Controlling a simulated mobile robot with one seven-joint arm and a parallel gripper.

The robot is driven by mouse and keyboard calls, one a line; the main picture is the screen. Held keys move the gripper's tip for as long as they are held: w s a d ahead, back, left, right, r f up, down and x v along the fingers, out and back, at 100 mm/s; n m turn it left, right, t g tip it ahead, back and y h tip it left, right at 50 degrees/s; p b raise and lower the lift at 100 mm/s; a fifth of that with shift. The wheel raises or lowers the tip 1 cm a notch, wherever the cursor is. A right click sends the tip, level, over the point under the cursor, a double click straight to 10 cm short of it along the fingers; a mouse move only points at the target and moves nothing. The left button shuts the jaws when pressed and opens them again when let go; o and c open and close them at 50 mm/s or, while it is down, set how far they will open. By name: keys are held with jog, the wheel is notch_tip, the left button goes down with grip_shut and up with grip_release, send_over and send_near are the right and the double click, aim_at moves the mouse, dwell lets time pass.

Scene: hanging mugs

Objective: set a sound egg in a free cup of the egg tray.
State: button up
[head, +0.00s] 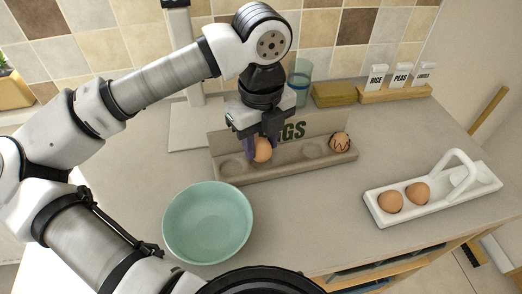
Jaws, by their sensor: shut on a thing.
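My gripper (263,143) is shut on a plain brown egg (263,153), with a finger on each side of it. The egg is at the egg tray (300,170), around its second cup from the left; I cannot tell whether it touches the cup. The tray is grey-beige with an upright back board lettered "EGGS", partly hidden by my gripper. Its leftmost cup (232,167) and the cup right of the held egg (311,150) look empty. An egg with dark zigzag lines (340,142) sits in the rightmost cup.
A white carrier with a handle (378,219) holds two brown eggs (390,202) at the right. A teal bowl (208,222) stands in front left of the tray. A glass (299,82), a yellow-brown block (334,95) and labelled jars (400,76) stand behind. The counter between tray and carrier is clear.

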aim_at(264, 140)
jog(key=r, duration=0.7)
jog(key=shift+d+b, duration=0.25)
jog(key=shift+b, duration=0.05)
jog(key=s+d+r+p, duration=0.1)
jog(key=d+r+p, duration=0.25)
jog(key=d, duration=1.05)
jog(key=s+d+r+p, duration=0.2)
jog(key=d+r+p, duration=0.15)
jog(key=d, duration=1.05)
jog(key=s+d+p, duration=0.1)
jog(key=d+p, duration=0.1)
jog(key=d, duration=1.6)
jog(key=shift+f+p, duration=0.3)
jog(key=shift+f, duration=0.05)
jog(key=shift+d+f, duration=0.1)
jog(key=shift+f, duration=0.05)
jog(key=shift+f+b, duration=4)
jog(key=shift+f, duration=1.55)
jog(key=shift+f+b, duration=0.65)
jog(key=shift+f, duration=0.3)
